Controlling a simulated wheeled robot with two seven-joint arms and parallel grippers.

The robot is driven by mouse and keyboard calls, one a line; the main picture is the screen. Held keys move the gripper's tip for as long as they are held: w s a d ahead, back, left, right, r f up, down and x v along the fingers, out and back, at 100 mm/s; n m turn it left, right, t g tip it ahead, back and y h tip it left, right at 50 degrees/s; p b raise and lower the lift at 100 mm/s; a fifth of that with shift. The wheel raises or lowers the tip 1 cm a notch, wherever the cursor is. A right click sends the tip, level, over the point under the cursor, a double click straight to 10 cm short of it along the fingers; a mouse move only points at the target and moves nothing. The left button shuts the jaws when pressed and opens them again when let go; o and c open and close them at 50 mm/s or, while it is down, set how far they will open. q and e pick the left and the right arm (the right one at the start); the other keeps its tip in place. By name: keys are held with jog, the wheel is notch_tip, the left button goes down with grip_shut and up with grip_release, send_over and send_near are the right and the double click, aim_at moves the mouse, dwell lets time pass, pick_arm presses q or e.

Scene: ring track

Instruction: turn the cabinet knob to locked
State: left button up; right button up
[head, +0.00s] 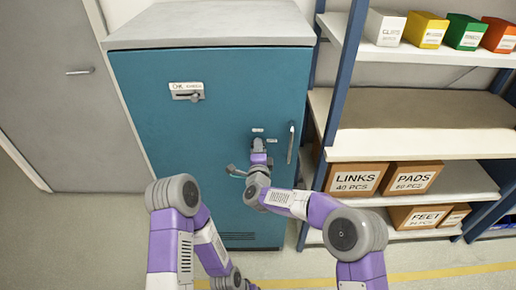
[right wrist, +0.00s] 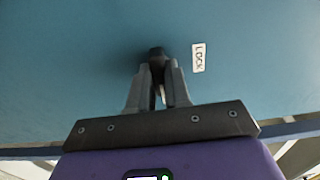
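The blue cabinet (head: 190,135) stands ahead of me with its door shut. My right gripper (head: 259,146) is at the right part of the door and covers most of the knob in the head view. In the right wrist view the dark knob (right wrist: 156,53) sits between the tips of my right gripper (right wrist: 158,68), which look closed on its two sides. A white LOCK label (right wrist: 198,58) is just right of the knob there. The knob's pointing direction is hidden. My left arm is folded low, and its fingers do not show.
A vertical door handle (head: 291,143) is close to the right of my right gripper. A white plate with a dark fitting (head: 187,91) is on the door's upper left. Shelving with labelled boxes (head: 355,180) stands to the right. A grey room door (head: 65,110) is at left.

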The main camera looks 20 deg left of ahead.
grip_shut()
jog(key=shift+n, duration=0.3)
jog(key=n+p, duration=0.1)
jog(key=n, duration=1.6)
jog(key=shift+n, duration=0.3)
dwell(0.3)
